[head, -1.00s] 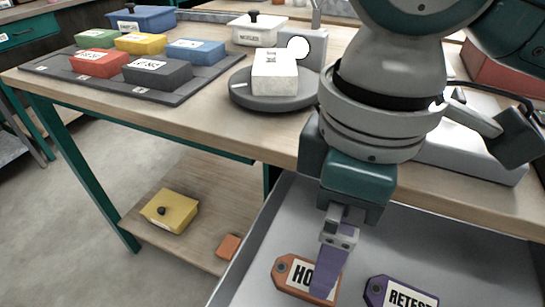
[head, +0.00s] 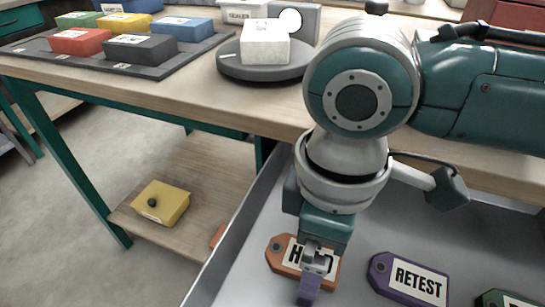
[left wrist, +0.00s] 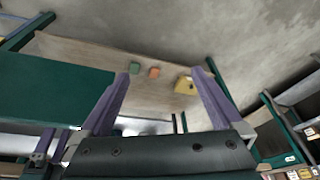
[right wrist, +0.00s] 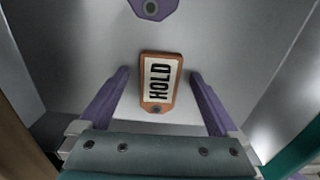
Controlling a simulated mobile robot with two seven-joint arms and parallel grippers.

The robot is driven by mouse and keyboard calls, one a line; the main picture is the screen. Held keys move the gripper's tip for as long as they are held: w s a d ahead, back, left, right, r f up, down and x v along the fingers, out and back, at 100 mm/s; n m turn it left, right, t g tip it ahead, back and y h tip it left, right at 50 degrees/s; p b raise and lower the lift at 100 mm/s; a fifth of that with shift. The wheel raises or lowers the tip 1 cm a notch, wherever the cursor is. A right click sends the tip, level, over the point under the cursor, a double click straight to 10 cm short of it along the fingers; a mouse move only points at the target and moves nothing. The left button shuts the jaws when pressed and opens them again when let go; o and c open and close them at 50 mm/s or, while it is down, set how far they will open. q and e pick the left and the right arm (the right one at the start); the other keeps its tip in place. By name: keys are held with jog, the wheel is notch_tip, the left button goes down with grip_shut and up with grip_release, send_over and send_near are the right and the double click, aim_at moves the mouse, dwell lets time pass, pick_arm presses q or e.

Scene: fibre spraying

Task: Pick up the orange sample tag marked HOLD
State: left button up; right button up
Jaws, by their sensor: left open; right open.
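The orange tag marked HOLD (head: 280,257) lies flat in the grey open drawer (head: 360,290). My right gripper (head: 309,289) is over it in the head view and hides part of its lettering. In the right wrist view the HOLD tag (right wrist: 161,83) shows whole, between the two spread purple fingers of the right gripper (right wrist: 159,75). The fingers appear apart from the tag, with nothing held. My left gripper (left wrist: 161,76) is open and empty in the left wrist view, away from the drawer tags; it is not in the head view.
A purple RETEST tag (head: 407,279) lies to the right of the HOLD tag, and a green tag (head: 508,301) beyond it. Drawer walls bound the space. The worktop above carries a round scale (head: 262,69) and a block tray (head: 100,62). A yellow box (head: 162,204) sits on the low shelf.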

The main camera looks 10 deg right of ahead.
jog(key=c, duration=1.4)
jog(key=shift+r, duration=0.2)
jog(key=shift+c, duration=0.2)
